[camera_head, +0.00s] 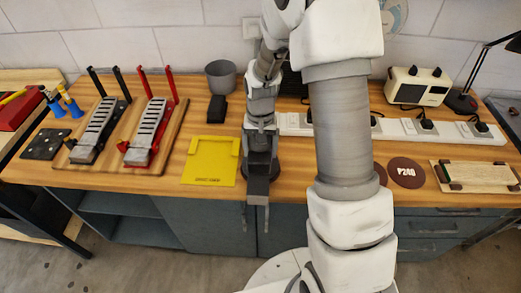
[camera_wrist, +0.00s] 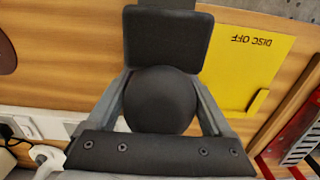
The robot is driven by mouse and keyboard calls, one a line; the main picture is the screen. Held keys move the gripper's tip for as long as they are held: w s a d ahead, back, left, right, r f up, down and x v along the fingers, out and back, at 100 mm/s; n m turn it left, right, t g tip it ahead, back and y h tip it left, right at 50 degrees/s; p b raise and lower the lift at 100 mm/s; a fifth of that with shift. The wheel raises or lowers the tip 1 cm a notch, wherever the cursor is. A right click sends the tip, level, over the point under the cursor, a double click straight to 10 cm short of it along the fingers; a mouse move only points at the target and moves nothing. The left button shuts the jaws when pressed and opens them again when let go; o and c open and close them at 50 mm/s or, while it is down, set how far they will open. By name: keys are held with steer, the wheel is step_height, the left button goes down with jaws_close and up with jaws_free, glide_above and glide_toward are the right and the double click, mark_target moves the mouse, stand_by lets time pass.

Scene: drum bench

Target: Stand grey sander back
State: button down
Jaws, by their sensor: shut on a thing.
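The grey sander (camera_wrist: 160,98) is between the two fingers of my gripper (camera_wrist: 162,82) in the wrist view. It shows a dark rounded body, with a flat dark rectangular part (camera_wrist: 168,38) beyond the fingertips. In the head view my gripper (camera_head: 260,168) is near the bench's front edge, just right of the yellow plate, and the sander's grey end (camera_head: 257,188) points toward that edge. My gripper is shut on the sander. The sander's underside is hidden, so I cannot tell whether it touches the bench.
The yellow plate (camera_head: 210,172), marked DISC OFF in the wrist view, lies close on the left. A black block (camera_head: 217,108) and grey cup (camera_head: 221,76) stand behind it. Clamp-like racks (camera_head: 95,130) are at left. A power strip (camera_head: 400,128) and P240 disc (camera_head: 406,172) are at right.

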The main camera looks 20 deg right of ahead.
jaws_free()
steer(key=shift+s+f, duration=0.25)
steer(key=shift+f, duration=0.4)
steer(key=shift+w, duration=0.15)
steer(key=shift+r+p, duration=0.6)
steer(key=shift+r, duration=0.15)
step_height(320, 180, up, 12)
steer(key=shift+w+r, duration=0.1)
steer(key=shift+r, duration=0.05)
steer(key=s+r+n+t, duration=0.1)
steer(key=s+r+t, duration=0.1)
steer(key=s+r, duration=0.5)
steer(key=s+r+n+t, duration=0.2)
steer(key=s+r, duration=0.5)
steer(key=s, duration=0.5)
steer(key=shift+s+r+n+t, duration=0.3)
steer(key=shift+s+r+t, duration=0.1)
steer(key=shift+t, duration=0.4)
steer(key=shift+d, duration=0.1)
